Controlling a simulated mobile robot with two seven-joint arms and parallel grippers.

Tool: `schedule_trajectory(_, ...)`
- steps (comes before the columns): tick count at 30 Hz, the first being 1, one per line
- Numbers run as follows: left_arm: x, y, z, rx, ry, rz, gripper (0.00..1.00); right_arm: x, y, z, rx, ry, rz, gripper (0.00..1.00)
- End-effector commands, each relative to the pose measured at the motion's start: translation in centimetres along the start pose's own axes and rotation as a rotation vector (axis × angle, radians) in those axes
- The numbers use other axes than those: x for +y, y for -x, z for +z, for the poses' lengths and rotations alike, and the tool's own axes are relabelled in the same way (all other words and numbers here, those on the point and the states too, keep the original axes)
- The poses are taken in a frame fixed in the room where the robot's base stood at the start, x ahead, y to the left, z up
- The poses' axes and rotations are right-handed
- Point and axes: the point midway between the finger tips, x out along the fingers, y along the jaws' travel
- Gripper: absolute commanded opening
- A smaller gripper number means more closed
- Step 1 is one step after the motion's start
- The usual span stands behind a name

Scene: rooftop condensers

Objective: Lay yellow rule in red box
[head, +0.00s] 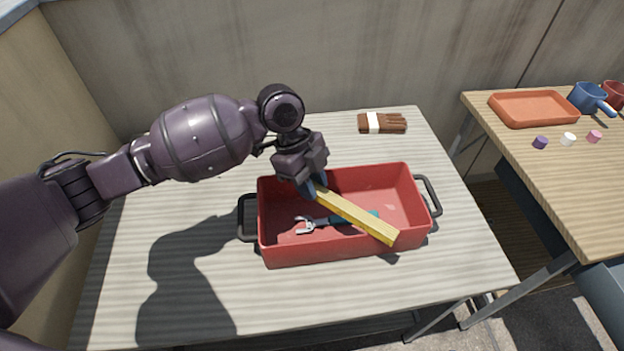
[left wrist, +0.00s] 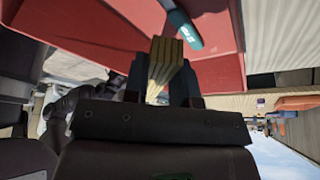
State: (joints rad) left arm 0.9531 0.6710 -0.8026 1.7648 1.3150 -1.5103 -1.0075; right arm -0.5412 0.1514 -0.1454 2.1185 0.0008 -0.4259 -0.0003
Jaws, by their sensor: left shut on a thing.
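The yellow rule (head: 357,216) is a long folded bar, held slanting over the red box (head: 330,247). My left gripper (head: 314,187) is shut on its far left end, above the back part of the box. The rule's other end reaches to the front right rim of the box; I cannot tell whether it touches. The left wrist view shows the rule (left wrist: 165,62) end-on between the fingers. A wrench with a teal handle (head: 335,220) lies inside the box and is partly hidden by the rule. My right gripper is not in view.
The box has black handles (head: 431,195) at both ends. A brown brush or glove with a white band (head: 382,123) lies at the back of the table (head: 160,245). A second table at right holds an orange tray (head: 534,108), a blue mug (head: 588,98) and small blocks.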

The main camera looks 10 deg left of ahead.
Motion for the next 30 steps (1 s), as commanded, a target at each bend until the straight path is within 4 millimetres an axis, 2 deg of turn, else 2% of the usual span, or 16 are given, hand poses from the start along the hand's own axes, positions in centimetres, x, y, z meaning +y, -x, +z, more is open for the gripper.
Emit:
schedule_trajectory(1,0.0,0.0,0.0,0.0,0.0,-0.001,0.01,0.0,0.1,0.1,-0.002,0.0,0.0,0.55)
schedule_trajectory(2,0.0,0.0,0.0,0.0,0.0,-0.001,0.28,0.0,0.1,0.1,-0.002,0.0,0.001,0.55)
schedule_trajectory(6,0.0,0.0,0.0,0.0,0.0,-0.001,0.49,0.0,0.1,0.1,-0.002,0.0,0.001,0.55)
schedule_trajectory(14,0.0,0.1,0.0,0.0,0.0,-0.001,0.5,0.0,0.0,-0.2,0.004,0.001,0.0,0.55)
schedule_trajectory(19,-0.1,1.1,-0.5,-0.001,-0.001,-0.004,0.5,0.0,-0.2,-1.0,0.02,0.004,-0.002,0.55)
schedule_trajectory(25,-0.1,4.6,-0.6,-0.004,-0.001,-0.007,0.5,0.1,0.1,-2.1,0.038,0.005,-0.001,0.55)
schedule_trajectory(30,-0.1,8.0,-0.6,-0.004,-0.002,-0.007,0.5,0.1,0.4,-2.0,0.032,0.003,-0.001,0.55)
